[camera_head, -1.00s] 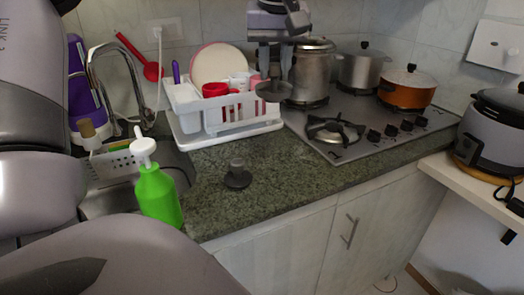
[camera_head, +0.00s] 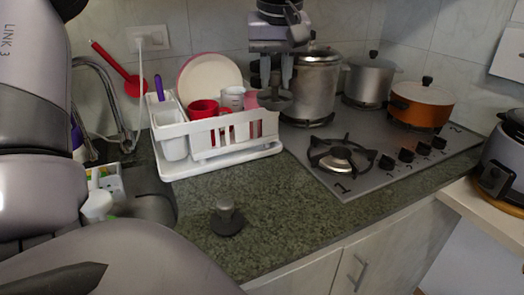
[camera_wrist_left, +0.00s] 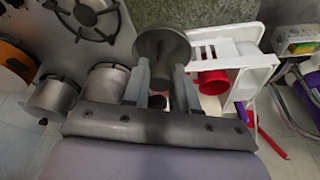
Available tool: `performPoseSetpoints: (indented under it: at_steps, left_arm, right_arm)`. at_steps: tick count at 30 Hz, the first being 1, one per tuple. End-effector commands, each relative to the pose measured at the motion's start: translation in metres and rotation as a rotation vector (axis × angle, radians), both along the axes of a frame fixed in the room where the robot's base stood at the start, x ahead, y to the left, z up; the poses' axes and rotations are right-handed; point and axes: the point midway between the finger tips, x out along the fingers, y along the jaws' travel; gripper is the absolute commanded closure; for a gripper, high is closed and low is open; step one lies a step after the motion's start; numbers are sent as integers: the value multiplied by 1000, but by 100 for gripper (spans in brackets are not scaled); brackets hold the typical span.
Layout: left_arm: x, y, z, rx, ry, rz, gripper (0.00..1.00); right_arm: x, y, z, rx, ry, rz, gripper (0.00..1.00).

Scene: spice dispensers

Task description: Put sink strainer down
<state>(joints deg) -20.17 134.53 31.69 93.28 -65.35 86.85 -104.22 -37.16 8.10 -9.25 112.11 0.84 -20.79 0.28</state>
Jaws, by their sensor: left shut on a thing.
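My left gripper (camera_head: 275,82) hangs at the top middle of the head view, in front of the steel pressure pot and by the right end of the dish rack. It is shut on a dark round sink strainer (camera_head: 272,100), held in the air below its fingers. In the left wrist view the strainer's dark disc (camera_wrist_left: 162,42) shows at the fingertips. A similar dark round piece with an upright knob (camera_head: 227,218) stands on the green counter (camera_head: 280,195). My right gripper is not in view.
The white dish rack (camera_head: 215,160) with cups and a plate stands at the back. The stove (camera_head: 375,160) with pots is to the right. The sink (camera_head: 150,195) is at the left, partly hidden by my arm. The counter's front middle is mostly clear.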

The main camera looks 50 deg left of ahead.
Motion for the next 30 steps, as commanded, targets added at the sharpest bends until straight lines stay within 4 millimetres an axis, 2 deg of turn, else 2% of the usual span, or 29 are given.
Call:
performPoseSetpoints:
  at_steps: [1, 9, 15, 23, 30]
  left_arm:
    - [-1, 0, -15, -3, 5, 0, 99]
    - [-1, 0, -87, -2, 7, -2, 99]
    - [-1, 0, -131, -2, 4, 0, 99]
    - [0, 0, -151, -1, 1, 0, 99]
    - [-1, 0, -185, -1, 3, 1, 99]
  right_arm:
    - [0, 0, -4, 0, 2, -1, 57]
    - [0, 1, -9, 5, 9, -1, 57]
    - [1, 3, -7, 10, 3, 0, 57]
    - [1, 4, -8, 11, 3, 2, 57]
    - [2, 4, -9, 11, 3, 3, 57]
